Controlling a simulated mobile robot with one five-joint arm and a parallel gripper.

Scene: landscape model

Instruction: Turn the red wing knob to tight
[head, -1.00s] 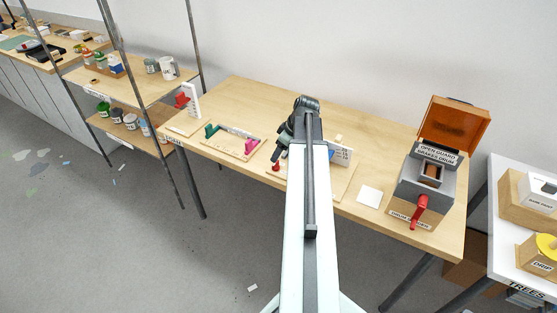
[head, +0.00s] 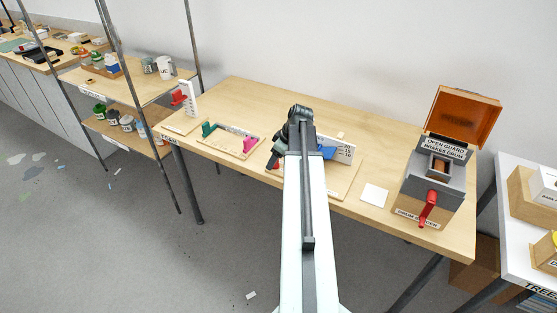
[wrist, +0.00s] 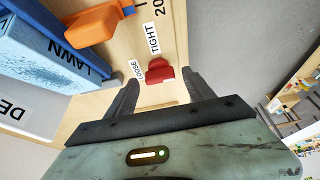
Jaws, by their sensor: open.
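The red wing knob (wrist: 160,74) sits on the wooden board (wrist: 112,97) in the wrist view, beside the LOOSE label (wrist: 136,70) and the TIGHT label (wrist: 153,39). My gripper (wrist: 163,84) is open, its two dark fingers reaching toward the knob from either side. The knob lies in the gap near the fingertips; I cannot tell whether either finger touches it. In the head view my gripper (head: 274,160) is over the front of the board (head: 347,187), and my arm and gripper mostly hide the knob.
A blue block marked LAWN (wrist: 65,52) and an orange piece (wrist: 95,25) stand close to the knob. The number plate (head: 343,151) rises behind my arm.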

